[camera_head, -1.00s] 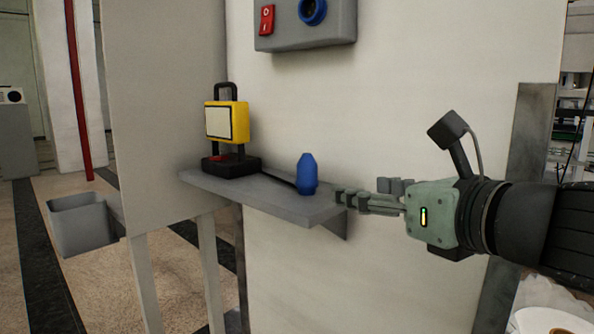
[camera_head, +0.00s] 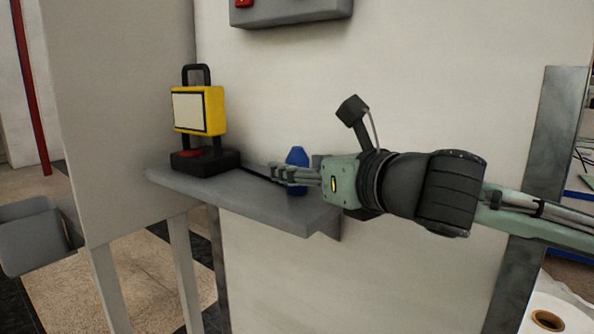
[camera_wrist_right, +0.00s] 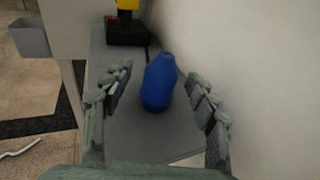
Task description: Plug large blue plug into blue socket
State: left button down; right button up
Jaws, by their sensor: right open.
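The large blue plug (camera_head: 297,157) stands upright on the grey wall shelf (camera_head: 232,193). In the head view it is partly hidden behind the fingers of my right gripper (camera_head: 290,174). In the right wrist view the blue plug (camera_wrist_right: 159,82) is between the two open fingers of the gripper (camera_wrist_right: 162,98), with a gap to each finger. The blue socket is out of view; only the lower part of its grey box (camera_head: 292,10) and a bit of the red switch (camera_head: 243,3) show at the top. My left gripper is not in view.
A yellow work lamp (camera_head: 199,109) on a black base stands at the shelf's left end. It also shows in the right wrist view (camera_wrist_right: 126,26). The wall is close behind the shelf. A grey bin (camera_head: 36,236) is at far left.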

jog(key=shift+x, duration=0.85)
jog(key=shift+c, duration=0.3)
jog(key=shift+d, duration=0.1)
jog(key=c, duration=1.2)
